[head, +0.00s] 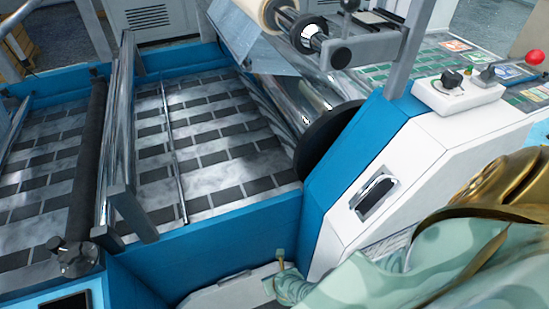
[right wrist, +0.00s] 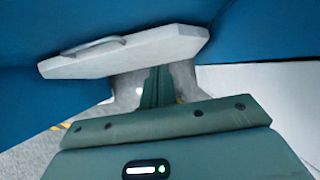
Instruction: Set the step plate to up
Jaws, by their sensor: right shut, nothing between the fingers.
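The step plate (head: 222,291) is a pale grey plate with a slim handle, low at the foot of the blue machine side, at the bottom of the head view. Its surface faces upward there and its near part is cut off by the picture edge. In the right wrist view the plate (right wrist: 150,52) spans the top, in front of a blue panel. My right gripper (right wrist: 160,70) is shut and empty, its green fingertips at the plate's lower edge; I cannot tell whether they touch. In the head view, my green forearm covers the lower right. My left gripper is not in view.
A blue machine wall (head: 215,243) stands behind the plate, and a white sloped cabinet (head: 405,165) with a dark recessed handle stands to its right. Metal rollers and a printed web lie beyond. Grey floor (right wrist: 45,150) shows at the left in the right wrist view.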

